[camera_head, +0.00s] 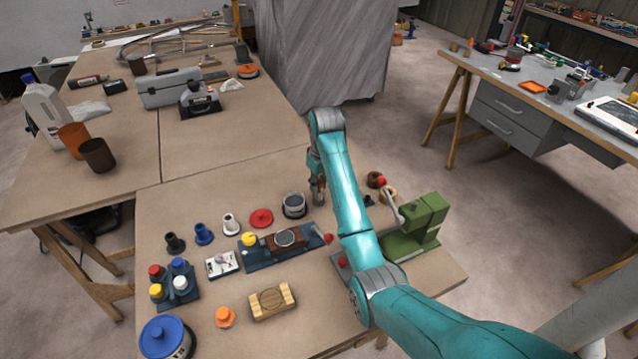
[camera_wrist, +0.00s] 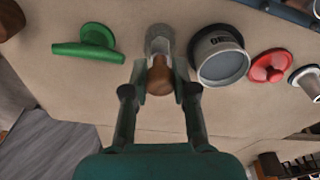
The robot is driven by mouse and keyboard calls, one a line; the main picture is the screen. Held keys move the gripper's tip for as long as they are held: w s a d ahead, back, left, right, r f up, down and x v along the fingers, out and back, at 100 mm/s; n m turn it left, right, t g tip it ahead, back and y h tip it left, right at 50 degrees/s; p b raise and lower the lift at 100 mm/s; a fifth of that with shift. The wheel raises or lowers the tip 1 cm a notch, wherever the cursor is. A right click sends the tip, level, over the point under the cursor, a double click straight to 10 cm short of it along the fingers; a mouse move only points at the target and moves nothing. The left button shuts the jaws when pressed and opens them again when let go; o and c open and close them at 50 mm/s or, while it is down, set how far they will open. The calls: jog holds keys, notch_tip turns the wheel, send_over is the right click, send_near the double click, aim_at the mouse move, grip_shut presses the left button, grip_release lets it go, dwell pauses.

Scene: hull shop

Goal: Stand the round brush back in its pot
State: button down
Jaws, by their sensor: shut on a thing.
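My gripper (camera_wrist: 160,88) is shut on the brown wooden end of the round brush (camera_wrist: 160,76), in the middle of the wrist view. A grey cylindrical part (camera_wrist: 160,42) lies just beyond the brown end; I cannot tell whether it belongs to the brush or is a separate holder. In the head view my gripper (camera_head: 318,190) is low over the near bench, and the brush is mostly hidden. A round grey pot (camera_head: 294,205) with a dark band stands close to the left. It also shows, with lettering, in the wrist view (camera_wrist: 220,56), right of the brush.
A red knobbed lid (camera_head: 261,218) and a white flanged piece (camera_head: 230,224) lie left of the pot. A green T-shaped piece (camera_wrist: 92,44) is on the brush's other side. A green press (camera_head: 415,228) stands right of my arm. Bench behind the gripper looks clear.

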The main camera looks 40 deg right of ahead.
jog(key=shift+f, duration=0.55)
jog(key=c, duration=1.2)
grip_release()
